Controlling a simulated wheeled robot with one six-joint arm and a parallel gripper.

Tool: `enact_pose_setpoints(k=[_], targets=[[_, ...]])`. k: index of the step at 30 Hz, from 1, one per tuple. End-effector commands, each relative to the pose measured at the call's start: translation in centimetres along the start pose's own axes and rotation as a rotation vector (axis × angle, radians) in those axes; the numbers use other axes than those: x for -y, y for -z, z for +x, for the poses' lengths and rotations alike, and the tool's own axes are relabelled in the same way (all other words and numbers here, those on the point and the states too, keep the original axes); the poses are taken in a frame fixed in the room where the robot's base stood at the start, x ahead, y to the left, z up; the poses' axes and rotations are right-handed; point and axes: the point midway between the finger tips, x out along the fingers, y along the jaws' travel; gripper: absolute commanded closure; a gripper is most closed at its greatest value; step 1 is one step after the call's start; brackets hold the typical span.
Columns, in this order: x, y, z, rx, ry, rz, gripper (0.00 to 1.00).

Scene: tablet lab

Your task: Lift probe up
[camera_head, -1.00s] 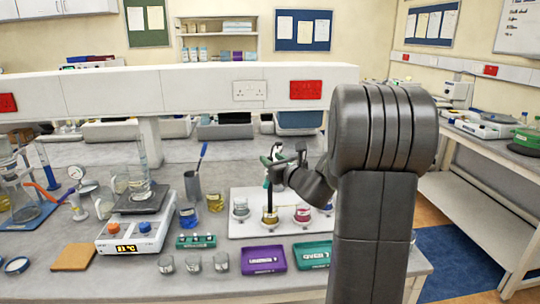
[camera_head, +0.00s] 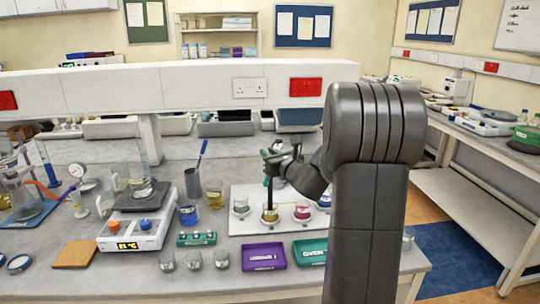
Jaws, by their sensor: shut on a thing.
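My gripper (camera_head: 274,158) is shut on the probe, above the white tray (camera_head: 237,227). The probe (camera_head: 269,195) shows as a thin dark upright rod below the jaws, with a green part near the jaws. Its lower end reaches down to a small beaker of amber liquid (camera_head: 270,216). I cannot tell whether the tip is inside the beaker or just above its liquid. My fingers and wrist partly hide the upper part of the probe.
A hot plate (camera_head: 137,232) with a glass vessel stands left. Purple (camera_head: 263,257) and teal (camera_head: 309,252) trays lie in front, beside empty beakers.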

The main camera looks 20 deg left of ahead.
Motion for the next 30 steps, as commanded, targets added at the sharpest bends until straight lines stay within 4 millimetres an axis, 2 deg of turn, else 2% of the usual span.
enact_pose_setpoints(k=[1, 3, 9, 13, 23, 24, 27, 30], targets=[[0.0, -1.4, 0.0, 0.002, 0.000, -0.003, 1.00], [0.0, -2.9, 0.0, 0.003, 0.000, -0.002, 1.00], [0.0, -6.5, 0.0, 0.003, 0.000, -0.002, 1.00], [0.0, -7.4, 0.0, 0.002, 0.000, 0.000, 1.00], [0.0, -7.8, 0.0, 0.007, 0.001, -0.001, 1.00], [0.0, -7.8, 0.0, 0.007, 0.001, -0.001, 0.80], [0.0, -7.8, 0.0, 0.007, 0.000, -0.002, 0.62], [0.0, -7.7, 0.0, 0.005, 0.001, -0.001, 0.62]])
